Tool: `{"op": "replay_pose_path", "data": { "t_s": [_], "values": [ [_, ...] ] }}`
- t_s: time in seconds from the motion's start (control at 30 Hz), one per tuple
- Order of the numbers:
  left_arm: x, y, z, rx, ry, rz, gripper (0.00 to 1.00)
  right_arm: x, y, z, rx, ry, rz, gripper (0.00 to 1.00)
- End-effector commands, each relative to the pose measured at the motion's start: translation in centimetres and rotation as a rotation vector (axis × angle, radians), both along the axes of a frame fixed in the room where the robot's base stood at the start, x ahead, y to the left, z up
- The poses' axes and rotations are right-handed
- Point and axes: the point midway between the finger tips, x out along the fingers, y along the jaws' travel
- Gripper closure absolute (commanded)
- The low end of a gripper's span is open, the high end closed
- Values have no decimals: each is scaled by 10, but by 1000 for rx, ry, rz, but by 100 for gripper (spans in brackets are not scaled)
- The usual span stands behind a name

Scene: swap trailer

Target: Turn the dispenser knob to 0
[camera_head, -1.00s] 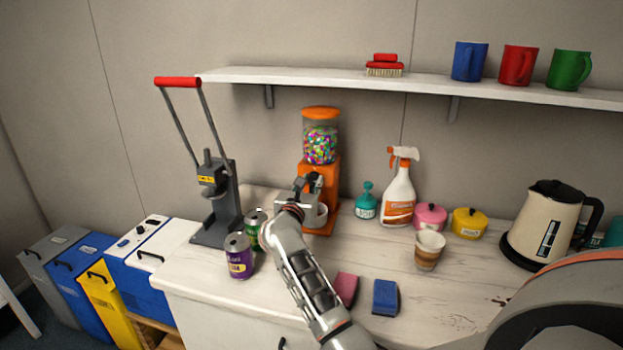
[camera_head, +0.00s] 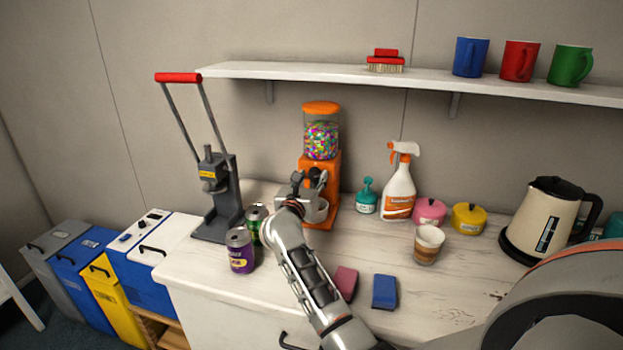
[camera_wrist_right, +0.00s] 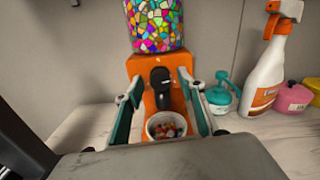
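The orange dispenser (camera_head: 332,180) stands at the back of the counter, with a clear jar of colourful candies on top. Its black knob (camera_wrist_right: 160,78) shows on the front in the right wrist view. A white cup (camera_wrist_right: 167,124) with candies sits below the knob. My right gripper (camera_head: 309,182) is in front of the dispenser. In the right wrist view its two fingers (camera_wrist_right: 161,92) are apart, one on each side of the knob, with gaps; it holds nothing. The knob is mostly hidden by the gripper in the head view. My left gripper is not in view.
A purple can (camera_head: 240,251) and a green can (camera_head: 255,222) stand left of my right arm. A teal bottle (camera_head: 366,197) and a spray bottle (camera_head: 398,190) stand right of the dispenser. Sponges (camera_head: 385,292) lie in front. A shelf (camera_head: 350,78) runs above.

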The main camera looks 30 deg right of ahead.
Motion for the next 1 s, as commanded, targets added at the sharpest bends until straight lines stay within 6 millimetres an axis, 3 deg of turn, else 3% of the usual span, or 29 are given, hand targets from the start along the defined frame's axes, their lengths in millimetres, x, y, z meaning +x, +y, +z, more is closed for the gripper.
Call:
{"op": "replay_pose_path", "data": {
  "t_s": [0.27, 0.7, 1.0],
  "values": [
    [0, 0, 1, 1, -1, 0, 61, -5, 7, 0, 1, -1, 2, 61],
    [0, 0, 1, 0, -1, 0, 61, -58, 69, -1, 3, 0, 2, 61],
    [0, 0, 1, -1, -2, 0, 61, -77, 90, 0, 0, 0, 0, 61]
  ]
}}
